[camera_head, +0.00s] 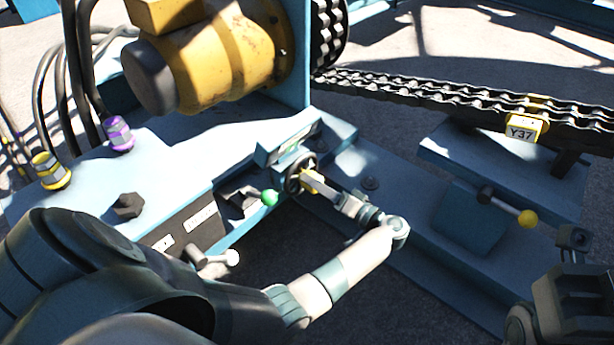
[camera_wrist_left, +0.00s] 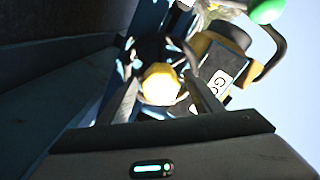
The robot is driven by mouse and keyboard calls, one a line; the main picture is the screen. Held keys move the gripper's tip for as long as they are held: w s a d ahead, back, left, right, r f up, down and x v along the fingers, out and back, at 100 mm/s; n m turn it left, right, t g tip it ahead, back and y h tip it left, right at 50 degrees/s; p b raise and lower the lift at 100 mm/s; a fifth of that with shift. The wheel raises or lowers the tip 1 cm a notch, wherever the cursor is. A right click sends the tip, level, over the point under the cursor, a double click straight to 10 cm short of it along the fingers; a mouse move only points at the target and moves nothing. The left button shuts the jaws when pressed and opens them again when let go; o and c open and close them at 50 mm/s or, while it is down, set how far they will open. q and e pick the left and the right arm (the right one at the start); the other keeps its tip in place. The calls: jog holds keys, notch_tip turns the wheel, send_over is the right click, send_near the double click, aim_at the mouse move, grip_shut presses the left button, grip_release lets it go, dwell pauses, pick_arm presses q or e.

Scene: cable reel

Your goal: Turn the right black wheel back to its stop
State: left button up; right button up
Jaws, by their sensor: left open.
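The right black wheel (camera_head: 291,178) stands at the front of the blue machine in the head view, with a yellow hub at its middle. My left gripper (camera_head: 311,181) reaches it from the lower right and partly covers it. In the left wrist view the yellow hub (camera_wrist_left: 161,84) lies between the two open fingers of the left gripper (camera_wrist_left: 164,98), with the dark wheel rim behind. I cannot tell whether the fingers touch the wheel. Part of my right arm shows at the lower right of the head view; the state of its gripper is unclear.
A green-knobbed lever (camera_head: 269,198) sits just left of the wheel; its green ball (camera_wrist_left: 266,10) shows in the wrist view. A white-knobbed lever (camera_head: 232,257) and a yellow-knobbed lever (camera_head: 527,219) stand farther off. A yellow motor (camera_head: 215,60) and a chain (camera_head: 420,90) lie behind.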

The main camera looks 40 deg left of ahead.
pick_arm(q)
jog(key=shift+a, duration=0.2)
jog(key=c, duration=1.3)
jog(key=shift+c, duration=0.8)
